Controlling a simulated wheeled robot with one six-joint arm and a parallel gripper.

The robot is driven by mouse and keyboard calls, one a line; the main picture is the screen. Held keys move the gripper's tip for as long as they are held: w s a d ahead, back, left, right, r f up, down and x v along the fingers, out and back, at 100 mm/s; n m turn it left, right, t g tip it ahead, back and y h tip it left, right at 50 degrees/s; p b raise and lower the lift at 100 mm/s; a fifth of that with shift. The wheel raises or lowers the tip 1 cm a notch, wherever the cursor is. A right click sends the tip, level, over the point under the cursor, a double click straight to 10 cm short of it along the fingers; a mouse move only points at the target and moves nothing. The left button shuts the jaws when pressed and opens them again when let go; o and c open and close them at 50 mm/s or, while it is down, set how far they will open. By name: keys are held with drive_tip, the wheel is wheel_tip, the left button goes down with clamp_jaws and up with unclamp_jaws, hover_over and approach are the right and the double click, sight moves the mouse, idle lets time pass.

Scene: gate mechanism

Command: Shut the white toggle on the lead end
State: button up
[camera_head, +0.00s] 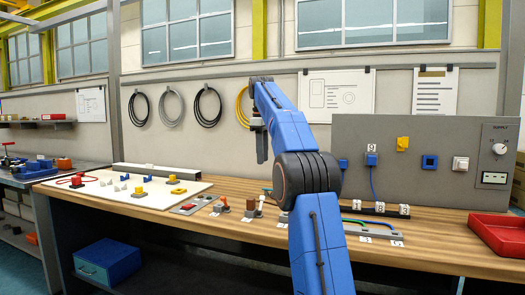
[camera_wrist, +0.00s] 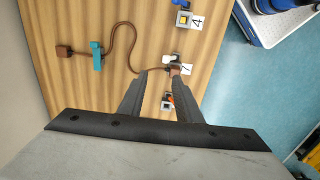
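In the wrist view, a brown lead (camera_wrist: 130,32) runs to a small connector by a card marked 7. A white piece at this connector, seemingly the white toggle (camera_wrist: 169,57), lies just beyond my fingertips. Whether it stands raised or flat I cannot tell. My gripper (camera_wrist: 160,75) is open, its two fingers apart with nothing held between them. The right fingertip appears close to the connector; contact cannot be told. In the head view my gripper (camera_head: 262,158) points down above the bench.
A teal clip (camera_wrist: 96,55) and a brown block (camera_wrist: 64,51) are on the lead's other end. A block with a yellow part (camera_wrist: 184,19) sits by card 4. A small orange-topped piece (camera_wrist: 169,99) shows between my fingers. A red tray (camera_head: 497,233) stands at the bench's right.

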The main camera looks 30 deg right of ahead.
drive_tip(key=shift+r, duration=1)
